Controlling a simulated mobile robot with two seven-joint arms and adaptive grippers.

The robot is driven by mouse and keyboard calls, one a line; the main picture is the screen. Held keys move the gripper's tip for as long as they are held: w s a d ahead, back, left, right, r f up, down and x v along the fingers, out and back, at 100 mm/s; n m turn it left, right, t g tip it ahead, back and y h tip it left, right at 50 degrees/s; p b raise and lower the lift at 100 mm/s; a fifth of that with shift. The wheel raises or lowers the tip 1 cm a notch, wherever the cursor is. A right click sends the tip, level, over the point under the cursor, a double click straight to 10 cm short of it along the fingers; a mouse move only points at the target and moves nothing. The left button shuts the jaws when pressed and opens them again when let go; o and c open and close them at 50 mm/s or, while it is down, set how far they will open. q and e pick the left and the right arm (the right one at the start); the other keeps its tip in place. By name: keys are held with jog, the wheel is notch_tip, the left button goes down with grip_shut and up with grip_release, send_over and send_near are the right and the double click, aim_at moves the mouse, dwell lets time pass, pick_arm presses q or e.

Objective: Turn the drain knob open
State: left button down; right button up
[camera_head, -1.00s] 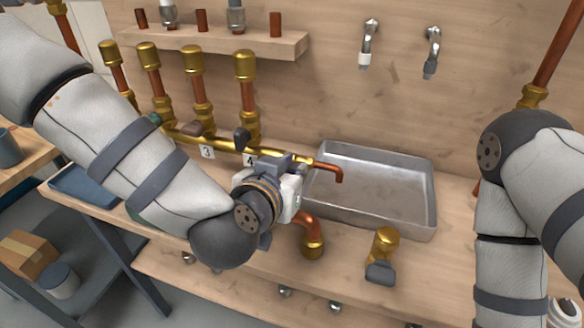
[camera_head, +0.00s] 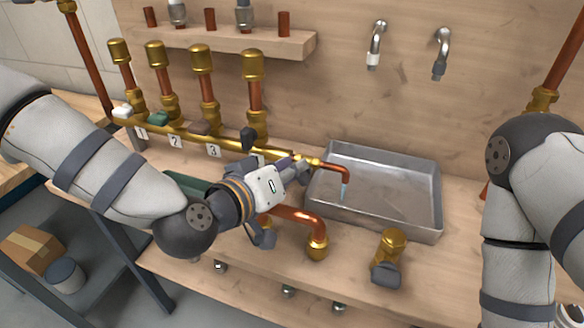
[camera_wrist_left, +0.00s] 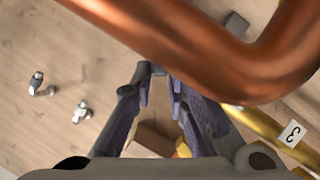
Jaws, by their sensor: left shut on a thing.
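The brass manifold (camera_head: 185,136) runs along the back of the bench and ends at the right in a short copper spout (camera_head: 335,168). A pale blue stream of water (camera_head: 344,190) hangs from the spout's mouth over the metal tray. My left gripper (camera_head: 299,166) reaches in from the left, its fingers closed at the manifold's end just behind the spout. The drain knob is mostly hidden by the fingers. In the left wrist view the fingertips (camera_wrist_left: 158,72) come together on a small grey piece. My right gripper is outside the frames; only my right arm shows.
Several knobs, white (camera_head: 122,111), green (camera_head: 158,118), brown (camera_head: 199,128) and dark (camera_head: 248,138), sit under capped copper risers. A metal tray (camera_head: 400,222) stands right. A curved copper pipe (camera_head: 295,213) passes close to the left gripper. A brass valve (camera_head: 390,242) stands in front.

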pick_arm(q)
jog(key=shift+w, duration=0.1)
dwell(0.5)
jog(key=c, duration=1.6)
grip_release()
jog(key=shift+r, duration=0.1)
notch_tip(320, 180, up, 10)
jog(key=shift+f, duration=0.1)
